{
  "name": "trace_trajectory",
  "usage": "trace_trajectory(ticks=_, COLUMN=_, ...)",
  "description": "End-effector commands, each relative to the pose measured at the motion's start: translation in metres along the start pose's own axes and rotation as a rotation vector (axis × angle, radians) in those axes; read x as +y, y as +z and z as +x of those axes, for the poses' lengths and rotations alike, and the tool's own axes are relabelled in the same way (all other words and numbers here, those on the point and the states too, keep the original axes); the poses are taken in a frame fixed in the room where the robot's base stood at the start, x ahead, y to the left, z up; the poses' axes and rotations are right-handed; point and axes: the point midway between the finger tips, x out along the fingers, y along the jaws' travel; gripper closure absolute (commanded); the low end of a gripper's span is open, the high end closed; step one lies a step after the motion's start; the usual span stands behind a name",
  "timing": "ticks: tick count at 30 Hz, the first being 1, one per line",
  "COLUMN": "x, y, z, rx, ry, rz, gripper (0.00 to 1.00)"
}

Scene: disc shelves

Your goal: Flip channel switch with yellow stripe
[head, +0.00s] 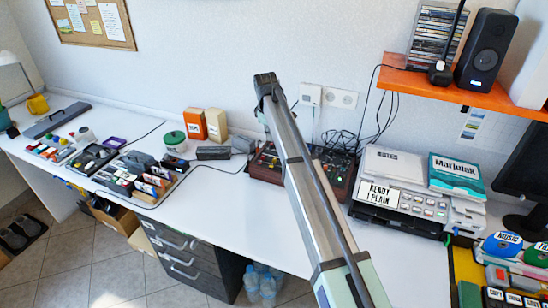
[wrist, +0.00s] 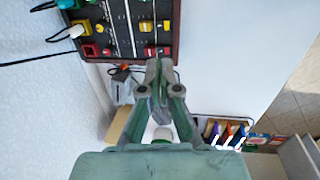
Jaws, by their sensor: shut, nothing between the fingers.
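The control box (head: 335,192) has dark panels and reddish-brown sides, and stands against the wall in the head view. My arm crosses in front of its middle and hides part of it. In the wrist view the box (wrist: 121,30) fills the top left, with red and yellow controls, including a yellow one (wrist: 145,27) and a red one (wrist: 150,50). White lines run across its panel. I cannot tell which switch has the yellow stripe. My gripper (wrist: 158,66) is shut and empty, with its tips near the box edge in the wrist view. I cannot tell whether they touch it.
A printer (head: 400,200) stands right of the box, below an orange shelf (head: 440,84). Cables lie behind the box and plugs sit in its top. Orange (head: 194,124) and tan (head: 215,125) boxes stand to the left. The desk in front of the box is clear.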

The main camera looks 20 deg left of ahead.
Motion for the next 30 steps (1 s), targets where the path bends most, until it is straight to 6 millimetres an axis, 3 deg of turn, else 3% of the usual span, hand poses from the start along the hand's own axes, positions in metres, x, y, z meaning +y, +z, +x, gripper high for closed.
trace_trajectory(ticks=7, x=0.000, y=0.001, z=0.018, rx=-0.001, ry=-0.002, rz=0.000, gripper=1.00)
trace_trajectory(ticks=21, x=0.001, y=0.001, z=0.103, rx=-0.001, ry=-0.002, rz=0.001, gripper=1.00)
trace_trajectory(ticks=30, x=0.000, y=0.000, z=0.136, rx=0.000, ry=-0.001, rz=0.000, gripper=1.00)
